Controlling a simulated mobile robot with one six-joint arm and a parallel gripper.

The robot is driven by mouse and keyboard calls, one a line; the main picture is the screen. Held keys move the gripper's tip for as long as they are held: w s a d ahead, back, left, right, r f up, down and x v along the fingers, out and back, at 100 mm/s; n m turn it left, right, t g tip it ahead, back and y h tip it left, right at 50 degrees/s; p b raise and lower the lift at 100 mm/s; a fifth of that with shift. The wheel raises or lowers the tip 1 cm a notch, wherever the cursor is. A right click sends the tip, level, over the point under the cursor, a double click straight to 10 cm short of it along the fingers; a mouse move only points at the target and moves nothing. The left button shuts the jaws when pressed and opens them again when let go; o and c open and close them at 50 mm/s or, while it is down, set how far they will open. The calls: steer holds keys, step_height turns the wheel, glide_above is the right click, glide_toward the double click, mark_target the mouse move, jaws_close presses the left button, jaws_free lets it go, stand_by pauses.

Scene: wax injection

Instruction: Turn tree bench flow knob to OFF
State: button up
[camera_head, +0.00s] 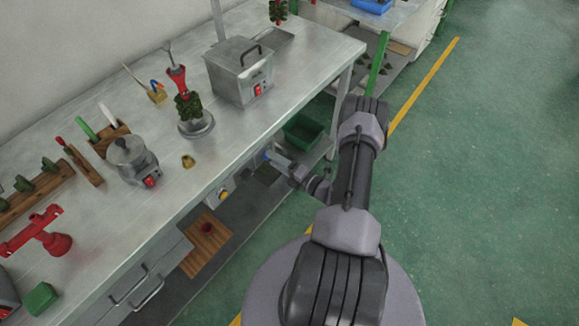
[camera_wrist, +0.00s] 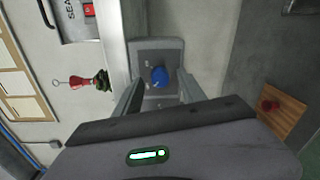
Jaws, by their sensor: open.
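A blue knob (camera_wrist: 160,76) sits on a grey control panel (camera_wrist: 142,54) in the wrist view. Small light marks show on the panel around the knob, too small to read. My gripper (camera_wrist: 160,89) is open, with one finger on each side of the knob; I cannot tell whether the fingers touch it. In the head view my gripper (camera_head: 279,162) is at the front side of the metal bench (camera_head: 228,150), below its top. The knob is mostly hidden there.
A panel with a yellow-ringed control (camera_head: 222,193) is further left along the bench front. A wooden board (camera_head: 201,242) with a red item lies on the lower shelf. A green bin (camera_head: 305,131) is under the bench. The green floor at right is clear.

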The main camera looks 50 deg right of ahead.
steer(key=s+d+p, duration=0.1)
steer(key=s+p, duration=0.1)
steer(key=s, duration=1.4)
steer(key=shift+s+r+p, duration=0.25)
steer(key=shift+r+p, duration=0.1)
steer(key=shift+r, duration=0.05)
steer(key=shift+d, duration=0.1)
steer(key=w+a+r+n+g+y, duration=0.3)
steer(key=w+a+r+n+y, duration=0.1)
steer(key=r+n, duration=0.35)
steer(key=w+a+r+n+g+y, duration=0.3)
steer(key=w+r+n+g+y, duration=0.15)
steer(key=r+n, duration=0.3)
steer(key=w+a+r+n+g+b, duration=0.1)
steer(key=a+r+n+g, duration=0.5)
steer(key=a+r+n, duration=0.4)
steer(key=s+a+r+n+t+h, duration=0.1)
steer(key=s+a+r+n+h, duration=0.3)
steer(key=n, duration=0.6)
steer(key=s+a+r+n+t+h+b, duration=0.1)
steer(key=s+a+r+n+h, duration=0.3)
steer(key=a+r+n, duration=0.5)
steer(key=shift+s+a+n, duration=0.75)
steer(key=shift+a+n, duration=0.25)
steer(key=shift+n, duration=0.2)
